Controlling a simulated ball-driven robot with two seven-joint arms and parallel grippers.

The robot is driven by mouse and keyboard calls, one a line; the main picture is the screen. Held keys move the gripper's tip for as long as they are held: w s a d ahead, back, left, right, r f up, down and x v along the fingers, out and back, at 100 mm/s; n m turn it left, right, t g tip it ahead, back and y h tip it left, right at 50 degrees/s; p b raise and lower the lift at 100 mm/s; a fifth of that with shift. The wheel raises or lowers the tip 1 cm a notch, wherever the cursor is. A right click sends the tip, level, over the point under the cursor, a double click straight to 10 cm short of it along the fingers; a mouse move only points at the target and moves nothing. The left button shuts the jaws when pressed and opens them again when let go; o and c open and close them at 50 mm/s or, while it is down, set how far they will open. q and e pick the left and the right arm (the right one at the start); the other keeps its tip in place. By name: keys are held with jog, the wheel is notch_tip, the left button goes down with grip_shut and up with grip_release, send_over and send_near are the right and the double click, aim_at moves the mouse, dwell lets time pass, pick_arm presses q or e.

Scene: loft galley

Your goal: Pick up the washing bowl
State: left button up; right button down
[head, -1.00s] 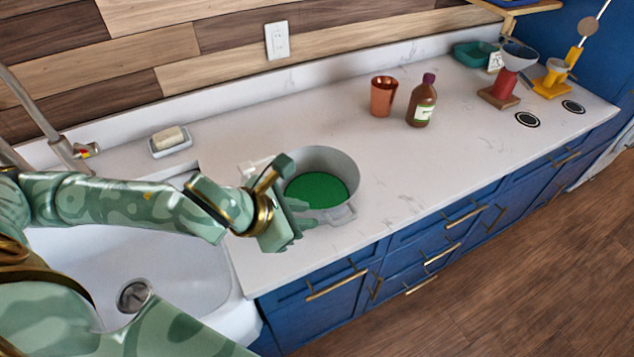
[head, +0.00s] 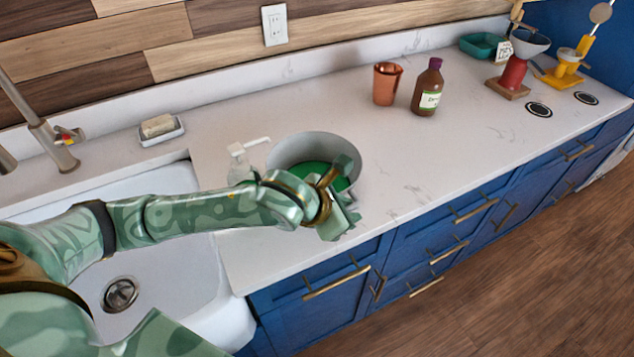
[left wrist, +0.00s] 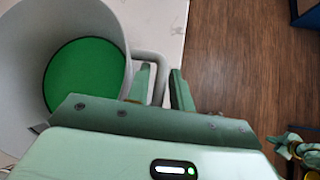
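The washing bowl (head: 289,152), grey with a green inner floor, stands upright on the white counter just right of the sink. In the left wrist view the bowl (left wrist: 85,25) shows at the upper left, with a grey loop handle (left wrist: 157,62) on its side. My left gripper (head: 346,219) is at the bowl's near side and hides part of it in the head view. In the left wrist view its fingers (left wrist: 161,88) are apart, one on each side of the handle bar, with a gap showing. A green and gold part of me, seemingly of my right arm, shows at the lower right there.
A white pump dispenser (head: 240,163) stands close to the bowl's left side. A copper cup (head: 386,84) and a brown bottle (head: 427,88) stand behind to the right. A soap dish (head: 162,134) sits behind the sink (head: 165,265). The counter right of the bowl is clear.

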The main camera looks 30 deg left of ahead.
pick_arm(q)
grip_shut()
